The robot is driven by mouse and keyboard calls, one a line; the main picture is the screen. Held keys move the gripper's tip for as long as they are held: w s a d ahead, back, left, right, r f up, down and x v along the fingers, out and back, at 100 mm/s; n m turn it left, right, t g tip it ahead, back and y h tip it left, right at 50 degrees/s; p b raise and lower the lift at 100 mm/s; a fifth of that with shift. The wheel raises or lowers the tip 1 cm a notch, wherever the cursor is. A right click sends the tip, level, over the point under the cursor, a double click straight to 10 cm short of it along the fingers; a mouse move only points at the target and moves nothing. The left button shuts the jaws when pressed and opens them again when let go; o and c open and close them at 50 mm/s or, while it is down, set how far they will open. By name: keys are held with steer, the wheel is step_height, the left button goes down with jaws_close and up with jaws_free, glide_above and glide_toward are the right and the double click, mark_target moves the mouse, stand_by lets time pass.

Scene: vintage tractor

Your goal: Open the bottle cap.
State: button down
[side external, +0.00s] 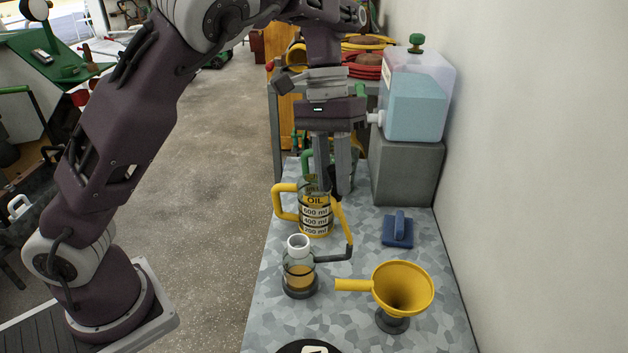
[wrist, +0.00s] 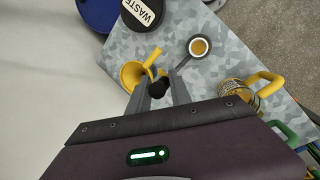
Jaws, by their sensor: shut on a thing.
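A small clear bottle (side external: 300,277) with amber liquid stands upright on the bench. Its pale neck ring (side external: 298,241) has no cap on it, and the amber inside shows from above in the wrist view (wrist: 199,46). My gripper (side external: 334,188) is above and to the right of the bottle, fingers pointing down. In the wrist view a small dark round piece, which looks like the cap (wrist: 157,85), sits between the fingertips of my gripper (wrist: 158,93).
A blue-liquid tank (side external: 417,100) stands at the back by the wall.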

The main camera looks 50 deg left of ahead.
steer(key=shift+w+d+g+y, duration=0.5)
steer(key=shift+w+d+g, duration=0.25)
steer(key=shift+d, duration=0.25)
steer(key=c, duration=1.3)
jaws_free()
steer(key=shift+w, duration=0.1)
steer(key=shift+a+r, duration=0.1)
